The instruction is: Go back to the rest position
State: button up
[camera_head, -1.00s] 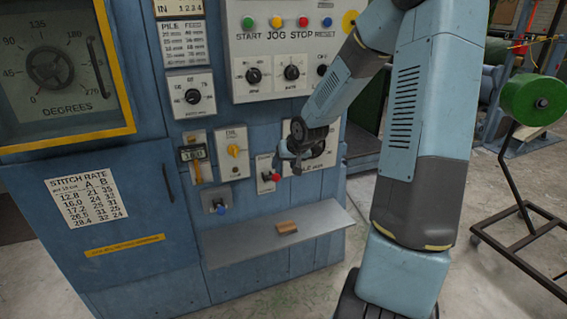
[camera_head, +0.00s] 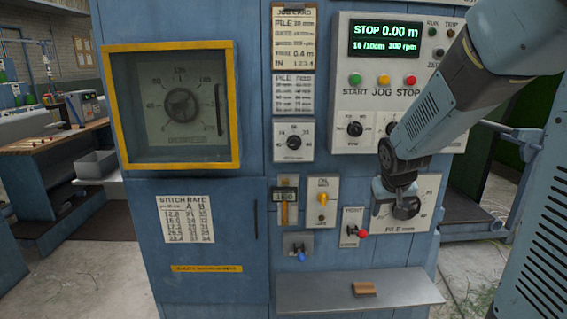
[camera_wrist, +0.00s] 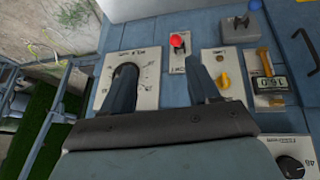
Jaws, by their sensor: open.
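My gripper (camera_head: 400,195) is in front of the lower right of the blue machine's panel, by the pile plate (camera_head: 424,212) with its dark dial. In the wrist view its two fingers (camera_wrist: 162,66) are spread apart with nothing between them. The left finger overlaps the pile plate (camera_wrist: 148,64), hiding part of the dial. The right finger is beside the plate with the yellow knob (camera_wrist: 222,80). Whether a finger touches the panel cannot be told.
A red-knobbed switch (camera_head: 362,233) and a blue-tipped lever (camera_head: 300,256) stick out near my gripper. Below, a grey shelf (camera_head: 320,292) juts out with a small brown block (camera_head: 364,288) on it. The display (camera_head: 388,39) reads STOP 0.00 m. A workbench (camera_head: 55,135) stands at left.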

jog(key=s+a+r+y, duration=0.1)
jog(key=s+r, duration=0.4)
jog(key=s, duration=0.6)
jog(key=s+a+r, duration=0.2)
jog(key=s+r, duration=0.3)
jog(key=s, duration=0.6)
jog(key=shift+a+r+y, duration=0.3)
jog(key=shift+a+y, duration=0.1)
